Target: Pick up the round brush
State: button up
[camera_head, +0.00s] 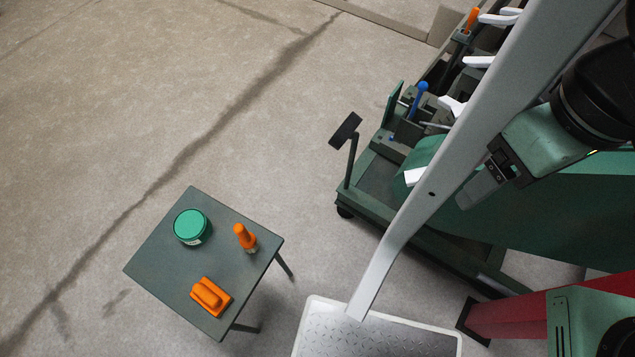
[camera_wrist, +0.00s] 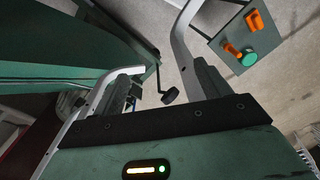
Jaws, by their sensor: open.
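The round brush (camera_head: 243,235), with an upright orange handle and a short pale base, stands on a small dark table (camera_head: 205,260). It also shows near the upper right of the wrist view as a small orange shape (camera_wrist: 231,49). My gripper (camera_head: 468,198) is at the right of the head view, well away from the table and beside a pale metal bar. In the wrist view its two dark fingers (camera_wrist: 170,85) are apart, with nothing held between them. The brush's bristles cannot be made out.
A green round tin (camera_head: 190,225) and an orange block with a grip (camera_head: 210,296) share the tabletop. A pale bent bar (camera_head: 400,225) with a metal footplate (camera_head: 375,338) rises between my gripper and the table. A green wheeled cart (camera_head: 375,190) stands behind. The floor at left is clear.

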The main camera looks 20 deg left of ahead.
aim_at(250, 244)
jog(key=k+u, duration=0.2)
jog(key=u, duration=0.25)
jog(key=k+u, duration=0.15)
jog(key=u, duration=0.25)
jog(key=i+l+u, duration=0.15)
jog(key=u, duration=0.35)
jog(key=i+l+u, duration=0.2)
jog(key=u, duration=0.25)
jog(key=k, duration=0.1)
